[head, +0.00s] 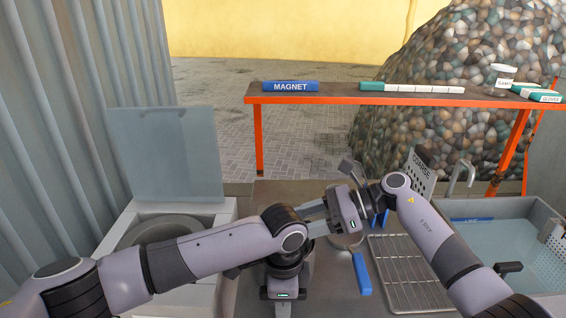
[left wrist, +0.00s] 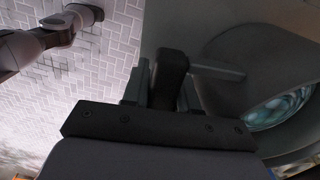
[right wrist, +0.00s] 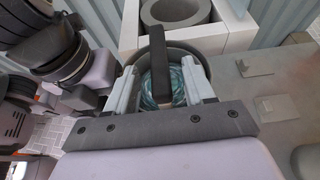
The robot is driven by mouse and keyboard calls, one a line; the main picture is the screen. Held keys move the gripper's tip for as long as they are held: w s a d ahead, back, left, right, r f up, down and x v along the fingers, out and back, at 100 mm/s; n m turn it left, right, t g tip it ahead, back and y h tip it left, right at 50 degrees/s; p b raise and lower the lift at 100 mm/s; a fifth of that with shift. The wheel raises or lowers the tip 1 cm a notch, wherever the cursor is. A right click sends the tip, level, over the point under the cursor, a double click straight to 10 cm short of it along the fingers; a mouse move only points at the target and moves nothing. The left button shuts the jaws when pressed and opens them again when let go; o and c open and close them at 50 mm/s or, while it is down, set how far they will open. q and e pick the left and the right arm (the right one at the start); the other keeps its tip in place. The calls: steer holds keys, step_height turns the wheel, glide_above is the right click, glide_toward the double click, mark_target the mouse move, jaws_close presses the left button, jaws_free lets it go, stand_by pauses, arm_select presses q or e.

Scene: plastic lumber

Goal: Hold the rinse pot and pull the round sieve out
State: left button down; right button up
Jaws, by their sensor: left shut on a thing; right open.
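The rinse pot is a grey round vessel. In the left wrist view its wall (left wrist: 225,95) is at the right, with teal contents (left wrist: 285,108) showing inside. My left gripper (left wrist: 165,85) is shut on the pot's black side handle (left wrist: 172,62). In the right wrist view the pot's dark rim (right wrist: 137,72) shows beyond the fingers. A dark upright handle (right wrist: 157,62), apparently the sieve's, stands over the pot between the fingers of my open right gripper (right wrist: 160,75); contact is unclear. The head view shows my right gripper (head: 318,218) pointing left; my arms mostly hide the pot and sieve.
A machine (head: 215,225) with a raised grey lid stands at left. A blue-handled tool (head: 362,274) and a wire rack (head: 410,270) lie on the bench, with a sink (head: 530,240) at right. An orange-edged shelf (head: 340,98) spans the back.

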steer(key=shift+x, duration=2.15)
steer(key=shift+c, duration=0.3)
jaws_close()
steer(key=shift+r, duration=0.2)
